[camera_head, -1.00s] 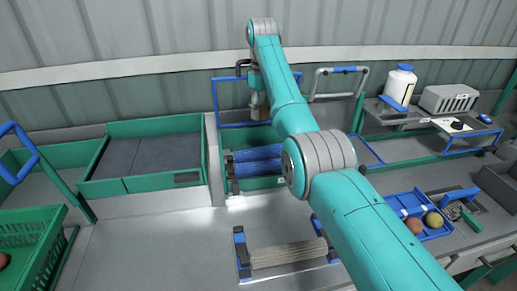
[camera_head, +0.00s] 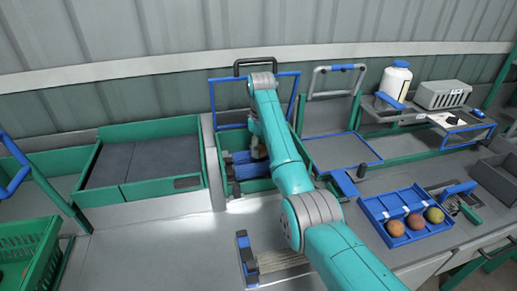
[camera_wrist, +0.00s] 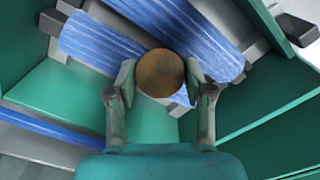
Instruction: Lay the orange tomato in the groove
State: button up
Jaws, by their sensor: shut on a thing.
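My gripper (camera_wrist: 160,85) is shut on the orange tomato (camera_wrist: 160,73), a round brownish-orange ball between the two fingertips in the wrist view. Two blue striped rollers (camera_wrist: 100,42) lie beyond it with a gap between them, which forms the groove; the tomato overlaps the near end of the gap in this view. I cannot tell whether it touches the rollers. In the head view the blue rollers (camera_head: 241,158) sit in a green-walled bay, partly hidden by my arm. My gripper is low over them, and the tomato is not clear there.
A blue tray (camera_head: 385,243) with three round fruits stands at the right. Green bay walls (camera_wrist: 265,105) stand close around my gripper. A pale roller with blue end brackets (camera_head: 243,250) lies in front, partly behind my arm. An empty grey-floored green box (camera_head: 192,128) is at the left.

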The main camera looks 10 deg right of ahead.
jog(key=shift+f, duration=0.3)
jog(key=o, duration=0.8)
jog(key=shift+f, duration=0.1)
